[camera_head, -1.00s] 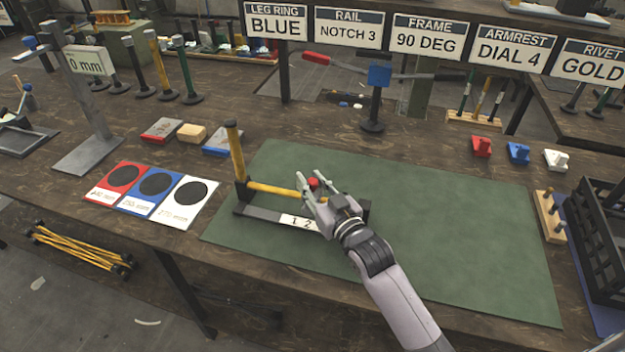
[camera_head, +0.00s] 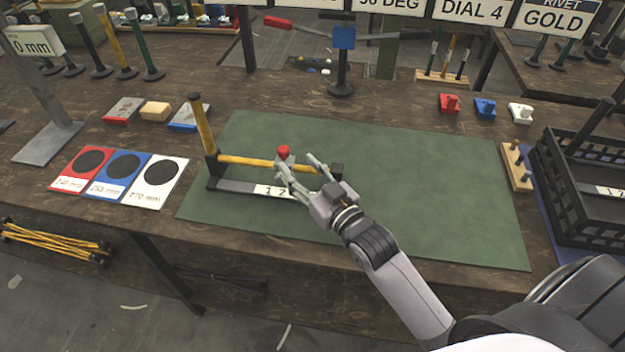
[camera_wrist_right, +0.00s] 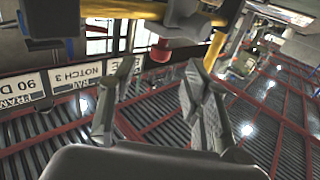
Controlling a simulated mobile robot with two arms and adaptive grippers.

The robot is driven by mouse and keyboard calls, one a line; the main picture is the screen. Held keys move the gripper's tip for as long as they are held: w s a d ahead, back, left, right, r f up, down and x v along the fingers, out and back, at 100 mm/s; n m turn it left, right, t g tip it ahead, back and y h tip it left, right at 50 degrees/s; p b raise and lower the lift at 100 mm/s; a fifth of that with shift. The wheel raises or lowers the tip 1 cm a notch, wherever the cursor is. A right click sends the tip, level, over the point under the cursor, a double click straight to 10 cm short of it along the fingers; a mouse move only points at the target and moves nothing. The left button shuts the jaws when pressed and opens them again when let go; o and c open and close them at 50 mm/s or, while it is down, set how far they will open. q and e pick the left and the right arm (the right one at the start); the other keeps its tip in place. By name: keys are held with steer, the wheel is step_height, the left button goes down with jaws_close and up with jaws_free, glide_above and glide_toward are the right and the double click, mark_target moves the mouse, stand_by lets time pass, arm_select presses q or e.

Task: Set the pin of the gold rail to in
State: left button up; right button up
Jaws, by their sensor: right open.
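The gold rail (camera_head: 250,162) is a yellow bar on a dark base with a numbered white label, lying on the green mat (camera_head: 430,200); a yellow post rises at its left end. The pin has a red knob (camera_head: 284,151) on the rail's bar. It also shows in the right wrist view as a red knob (camera_wrist_right: 161,52). My right gripper (camera_head: 299,162) is open at the rail, with one finger beside or just in front of the red knob. In the wrist view the knob lies beyond the fingertips, between them; contact cannot be told. My left gripper is not in view.
Red, blue and white marked cards (camera_head: 124,176) lie left of the mat. A black crate (camera_head: 590,190) and a wooden peg block (camera_head: 515,166) stand at the right. A blue-headed stand (camera_head: 343,60) is behind the mat. The mat's right half is clear.

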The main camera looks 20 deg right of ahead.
steer(key=shift+s+d, duration=0.25)
steer(key=shift+s, duration=0.9)
steer(key=shift+s+d, duration=0.2)
steer(key=shift+s, duration=0.95)
